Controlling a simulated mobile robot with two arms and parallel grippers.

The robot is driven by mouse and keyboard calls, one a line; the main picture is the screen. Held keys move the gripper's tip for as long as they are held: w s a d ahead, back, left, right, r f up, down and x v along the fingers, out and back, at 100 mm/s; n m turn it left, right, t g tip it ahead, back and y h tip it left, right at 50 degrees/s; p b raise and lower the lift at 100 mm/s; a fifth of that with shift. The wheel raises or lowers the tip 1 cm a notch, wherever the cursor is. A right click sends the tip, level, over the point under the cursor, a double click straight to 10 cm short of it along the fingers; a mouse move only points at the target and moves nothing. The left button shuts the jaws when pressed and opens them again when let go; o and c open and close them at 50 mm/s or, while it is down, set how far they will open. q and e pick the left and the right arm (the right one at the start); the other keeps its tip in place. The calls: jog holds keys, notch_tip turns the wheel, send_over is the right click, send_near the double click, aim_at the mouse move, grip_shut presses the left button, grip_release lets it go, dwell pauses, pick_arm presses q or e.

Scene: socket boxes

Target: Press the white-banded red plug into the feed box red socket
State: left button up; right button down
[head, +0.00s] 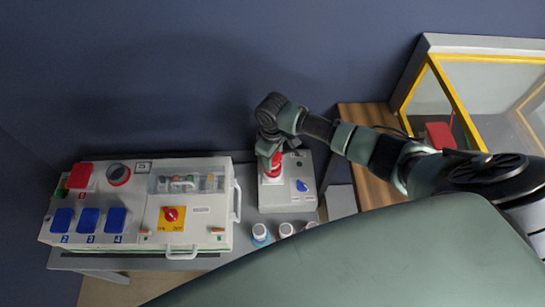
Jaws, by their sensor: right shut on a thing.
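My right gripper (269,150) reaches in from the right, over the left part of a small white box (273,198). It is shut on a red plug (274,167) with some white on it, which stands over that box. The gripper hides the plug's upper part, and I cannot tell how far the plug sits in a socket. A larger white box (147,232) to the left has a red cover (80,175) and a round red-rimmed socket (118,175). I cannot read which box is the feed box. My left gripper is not in view.
The larger box also bears several blue covers (89,221), a red knob on yellow (171,215) and a side handle (237,201). The small box has a blue part (302,186). Several small bottles (286,229) stand in front. A yellow-framed enclosure (455,95) is at right.

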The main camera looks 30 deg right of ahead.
jog(key=shift+f, duration=0.1)
jog(key=shift+f+b, duration=0.4)
jog(key=shift+f, duration=0.25)
jog(key=c, duration=0.7)
grip_release()
jog(key=shift+c, duration=0.2)
notch_tip(320, 180, up, 7)
jog(key=shift+r, duration=0.55)
notch_tip(320, 180, up, 7)
jog(key=p, duration=0.8)
jog(key=shift+f+p, duration=0.15)
jog(key=shift+p, duration=0.2)
